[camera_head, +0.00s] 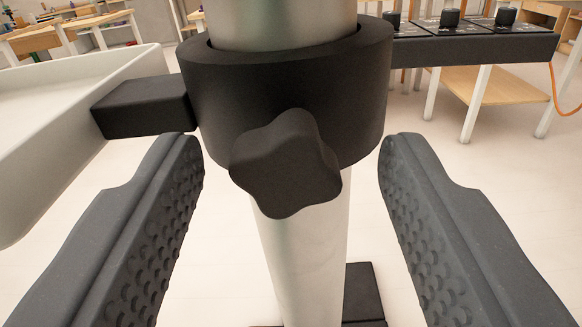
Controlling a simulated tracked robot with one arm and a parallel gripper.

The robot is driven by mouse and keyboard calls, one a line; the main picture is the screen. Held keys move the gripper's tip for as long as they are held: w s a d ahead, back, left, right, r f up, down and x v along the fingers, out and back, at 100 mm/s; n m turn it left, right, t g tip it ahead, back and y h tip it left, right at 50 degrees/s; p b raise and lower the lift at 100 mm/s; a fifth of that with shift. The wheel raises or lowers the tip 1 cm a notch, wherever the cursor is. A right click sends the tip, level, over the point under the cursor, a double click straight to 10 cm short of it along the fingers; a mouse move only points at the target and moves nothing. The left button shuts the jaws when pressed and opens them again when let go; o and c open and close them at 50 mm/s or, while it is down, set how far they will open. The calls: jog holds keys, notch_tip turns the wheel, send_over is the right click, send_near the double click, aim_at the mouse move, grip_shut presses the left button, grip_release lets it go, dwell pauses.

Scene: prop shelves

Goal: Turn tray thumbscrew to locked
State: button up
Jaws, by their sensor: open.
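The tray thumbscrew (286,165) is a black lobed knob on the front of a black collar (340,95). The collar sits around a silver upright pole (305,245). My gripper (291,150) is open, with one dark textured finger on each side of the thumbscrew. Neither finger appears to touch it, and there is a clear gap on both sides. The picture shows no mark that tells whether the thumbscrew is locked.
A white tray (75,115) joins the collar's left side by a black block (145,106). A black panel with knobs (480,48) extends at the right. Wooden tables stand behind. A dark base (362,290) lies below the pole. Pale floor is open around it.

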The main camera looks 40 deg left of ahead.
jog(key=c, duration=1)
jog(key=shift+d, duration=0.1)
